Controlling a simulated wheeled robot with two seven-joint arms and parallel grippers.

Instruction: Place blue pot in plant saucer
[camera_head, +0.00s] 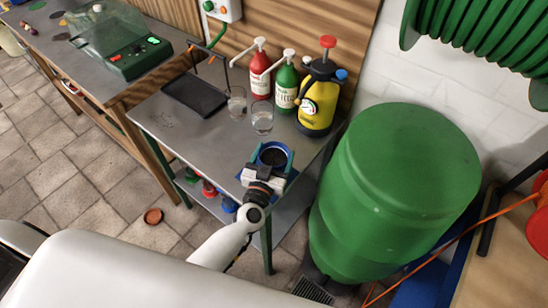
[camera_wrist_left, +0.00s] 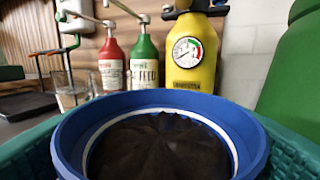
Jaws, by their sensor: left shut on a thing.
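The blue pot (camera_head: 289,153) is round, with dark soil inside, at the front right of the grey metal table. My left gripper (camera_head: 268,162) is shut on it, with a teal finger on each side. In the left wrist view the blue rim of the pot (camera_wrist_left: 68,130) and its soil fill the lower middle, upright. I cannot tell whether its base touches the table. A small terracotta-coloured round dish (camera_head: 153,216), which looks like the plant saucer, lies on the floor left of the table. My right gripper is not in view.
On the table (camera_head: 190,133) stand a black tray (camera_head: 195,94), two glasses (camera_head: 262,121), red (camera_head: 260,72) and green (camera_head: 286,85) pump bottles, and a yellow sprayer (camera_head: 318,103). A large green barrel (camera_head: 400,180) stands close right. Tiled floor left is mostly clear.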

